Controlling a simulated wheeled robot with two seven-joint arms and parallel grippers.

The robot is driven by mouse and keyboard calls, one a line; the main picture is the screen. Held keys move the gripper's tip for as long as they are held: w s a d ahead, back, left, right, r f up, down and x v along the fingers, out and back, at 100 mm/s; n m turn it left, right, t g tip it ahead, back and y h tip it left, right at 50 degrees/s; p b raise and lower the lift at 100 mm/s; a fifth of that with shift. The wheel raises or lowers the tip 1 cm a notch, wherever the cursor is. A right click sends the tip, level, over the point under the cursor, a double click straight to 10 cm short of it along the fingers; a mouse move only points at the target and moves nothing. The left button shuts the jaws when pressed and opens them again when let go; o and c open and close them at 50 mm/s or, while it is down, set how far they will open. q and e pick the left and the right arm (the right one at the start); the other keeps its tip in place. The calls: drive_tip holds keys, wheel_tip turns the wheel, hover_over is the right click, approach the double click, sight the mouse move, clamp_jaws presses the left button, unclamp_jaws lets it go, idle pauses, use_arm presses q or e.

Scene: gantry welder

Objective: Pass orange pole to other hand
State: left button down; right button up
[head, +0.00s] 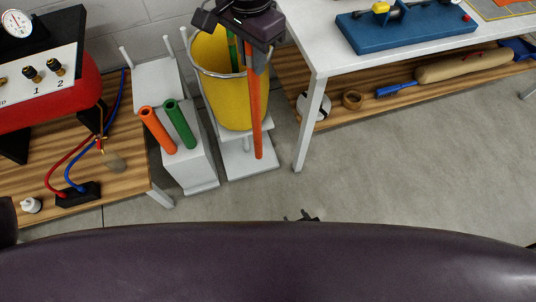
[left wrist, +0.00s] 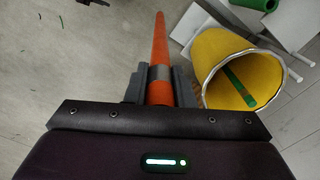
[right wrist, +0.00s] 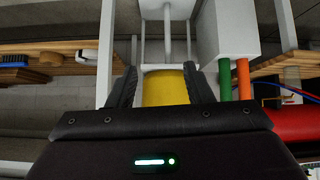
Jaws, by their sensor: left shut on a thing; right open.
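My left gripper (head: 252,42) comes in at the top of the head view and is shut on the orange pole (head: 257,115). The pole hangs almost upright in front of the yellow bucket (head: 232,92). In the left wrist view the pole (left wrist: 160,42) runs away from between the left fingers (left wrist: 160,88), with a grey band near them. The dark tips of my right gripper (head: 302,215) just show above my body in the head view. In the right wrist view its fingers (right wrist: 157,85) are apart and empty, facing the bucket (right wrist: 165,90). The held pole is not seen there.
A green pole (left wrist: 240,88) stands inside the bucket. Another orange pole (head: 158,131) and a green pole (head: 180,124) sit in a grey stand (head: 195,165). A white table (head: 312,30) stands right, a wooden bench (head: 125,180) left.

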drive_tip(key=w+a+r+t+y, duration=0.1)
drive_tip(key=w+a+r+t, duration=0.15)
drive_tip(key=r, duration=0.45)
drive_tip(key=w+a+r+t+y, duration=0.1)
drive_tip(key=w+a+r, duration=0.1)
drive_tip(key=a+r, duration=0.35)
drive_tip(key=m+t, duration=0.1)
drive_tip(key=t, duration=0.4)
approach(254, 121)
drive_tip(key=shift+y, duration=0.4)
drive_tip(key=x, duration=1.1)
drive_tip(key=shift+w+d+f, duration=0.1)
drive_tip(key=shift+w+d, duration=0.05)
drive_tip(key=shift+d, duration=0.05)
drive_tip(key=c, duration=0.9)
use_arm(q)
drive_tip(key=c, duration=1.2)
unclamp_jaws()
use_arm(e)
clamp_jaws()
use_arm(q)
drive_tip(key=shift+o, duration=0.2)
drive_tip(key=shift+r, duration=0.15)
